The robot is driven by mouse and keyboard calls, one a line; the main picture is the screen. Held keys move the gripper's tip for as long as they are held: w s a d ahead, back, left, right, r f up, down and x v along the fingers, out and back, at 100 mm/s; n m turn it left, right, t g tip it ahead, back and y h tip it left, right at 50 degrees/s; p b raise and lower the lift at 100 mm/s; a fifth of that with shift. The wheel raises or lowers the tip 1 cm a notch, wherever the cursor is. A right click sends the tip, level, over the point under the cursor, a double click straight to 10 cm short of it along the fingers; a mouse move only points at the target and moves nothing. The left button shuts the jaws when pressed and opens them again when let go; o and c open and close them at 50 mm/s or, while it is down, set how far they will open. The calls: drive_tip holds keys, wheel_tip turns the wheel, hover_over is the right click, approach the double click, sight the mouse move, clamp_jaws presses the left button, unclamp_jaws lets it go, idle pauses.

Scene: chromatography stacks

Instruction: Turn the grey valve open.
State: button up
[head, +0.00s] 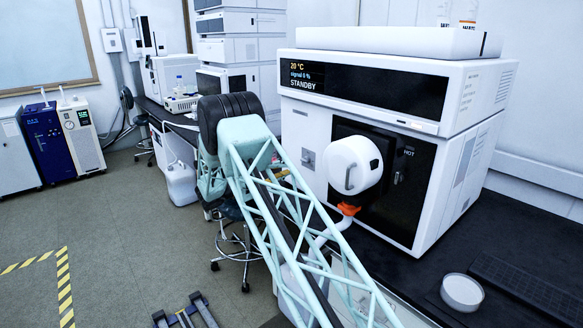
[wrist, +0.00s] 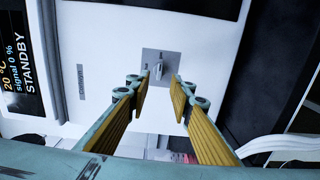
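The grey valve (wrist: 159,68) is a small knob on a square grey plate on the white front of the instrument. In the head view the valve plate (head: 308,158) sits left of the dark door. My gripper (wrist: 160,80) is open, with its two yellow-padded fingers pointing at the valve. The knob shows in the gap between the fingertips, and I see no finger closed on it. How far the tips are from the plate is hard to tell. In the head view my gripper is mostly hidden behind my arm.
The instrument (head: 365,90) has a display reading STANDBY. A round white housing with a handle (head: 354,165) projects right of the valve. A white dish (head: 462,291) sits on the dark bench (head: 410,290). A stool (head: 240,245) stands below my arm.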

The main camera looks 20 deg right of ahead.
drive_tip(key=shift+v, duration=1.4)
drive_tip(key=s+d+r+m+g+y, duration=0.2)
drive_tip(key=s+d+r+g+y, duration=0.15)
drive_tip(key=s+r, duration=1.05)
drive_tip(key=s+a+r+g+y, duration=0.15)
drive_tip(key=s+r, duration=0.25)
drive_tip(key=s, duration=0.7)
drive_tip(key=s+r+y, duration=0.2)
drive_tip(key=s+r, duration=0.1)
drive_tip(key=s, duration=0.7)
drive_tip(key=s+a+t+y, duration=0.1)
drive_tip(key=s+a+y, duration=0.2)
drive_tip(key=s, duration=1)
drive_tip(key=s+a+r+t+y, duration=0.1)
drive_tip(key=s+a+y, duration=0.3)
drive_tip(key=s+a, duration=0.6)
drive_tip(key=s+a+m+t+y, duration=0.1)
drive_tip(key=s+a, duration=0.6)
drive_tip(key=s, duration=1)
drive_tip(key=shift+s+a+r+t+y+p, duration=0.2)
drive_tip(key=shift+t+y+p, duration=0.25)
drive_tip(key=shift+y, duration=0.75)
